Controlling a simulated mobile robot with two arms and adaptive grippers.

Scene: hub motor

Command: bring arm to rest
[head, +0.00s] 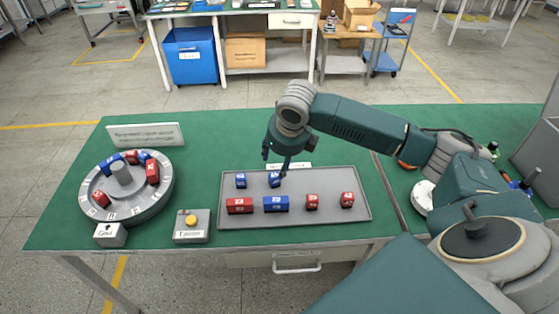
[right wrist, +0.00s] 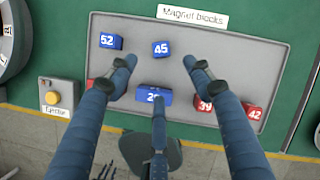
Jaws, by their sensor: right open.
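My right arm reaches in from the right in the head view. Its right gripper (head: 276,162) points down above the back of the grey tray (head: 345,212), near the small blue blocks. In the right wrist view the fingers of the right gripper (right wrist: 162,72) are spread, with nothing between them. A blue block marked 45 (right wrist: 160,48) shows beyond the fingertips, apart from them as far as I can tell. Another blue block, marked 52 (right wrist: 110,41), lies to its left. A longer blue block (head: 276,204) is partly hidden by a finger in the wrist view. My left gripper is not in view.
Red blocks (head: 239,205) also lie on the tray. A round hub (head: 153,204) holding red and blue blocks stands at the left. The Ejector button box (head: 191,226) sits between hub and tray. Green table (head: 215,160) is bare behind the tray's left side.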

